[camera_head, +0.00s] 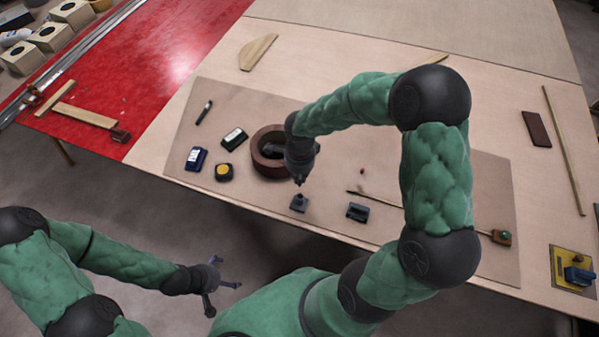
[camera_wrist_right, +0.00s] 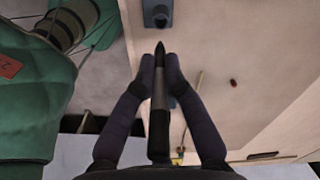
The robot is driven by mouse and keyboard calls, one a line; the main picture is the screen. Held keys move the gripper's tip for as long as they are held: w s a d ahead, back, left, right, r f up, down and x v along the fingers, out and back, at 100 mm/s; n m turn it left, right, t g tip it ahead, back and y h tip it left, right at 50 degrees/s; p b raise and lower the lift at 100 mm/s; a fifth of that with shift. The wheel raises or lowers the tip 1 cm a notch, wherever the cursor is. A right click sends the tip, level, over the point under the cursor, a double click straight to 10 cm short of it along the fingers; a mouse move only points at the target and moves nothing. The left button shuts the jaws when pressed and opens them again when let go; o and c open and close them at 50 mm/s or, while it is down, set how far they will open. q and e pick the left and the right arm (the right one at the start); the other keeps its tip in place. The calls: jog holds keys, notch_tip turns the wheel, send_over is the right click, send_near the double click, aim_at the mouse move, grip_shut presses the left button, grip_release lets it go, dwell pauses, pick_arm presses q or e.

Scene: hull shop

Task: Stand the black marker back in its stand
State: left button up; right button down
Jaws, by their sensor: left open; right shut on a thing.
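The black marker (camera_wrist_right: 158,110) is in my right gripper (camera_wrist_right: 160,68), which is shut on it. In the right wrist view its dark pointed end sticks out past the fingertips. A small grey block with a round hole (camera_wrist_right: 156,14), apparently the stand, lies just beyond that end; the head view shows it on the mat (camera_head: 299,203). In the head view my right gripper (camera_head: 300,178) is just above and behind this block. The marker is mostly hidden there, and whether it touches the block is unclear. My left gripper (camera_head: 217,286) is open and empty over the floor.
A second dark grey block (camera_head: 357,212) sits to the right. A brown ring (camera_head: 270,151), a yellow-topped round tin (camera_head: 224,172), a blue bottle (camera_head: 196,159), a dark box (camera_head: 235,139) and a dark pen-like item (camera_head: 204,112) lie left. A thin rod (camera_head: 430,212) lies right.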

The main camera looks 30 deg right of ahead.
aim_at(300, 184)
jog(key=shift+f, duration=0.2)
jog(key=shift+f+b, duration=1.55)
jog(key=shift+f, duration=1.15)
jog(key=shift+f+b, duration=0.35)
jog(key=shift+b, duration=0.7)
jog(key=shift+f+b, duration=0.7)
jog(key=shift+b, duration=0.3)
dwell(1.5)
jog(key=shift+f+b, duration=0.3)
jog(key=shift+b, duration=0.4)
dwell(0.8)
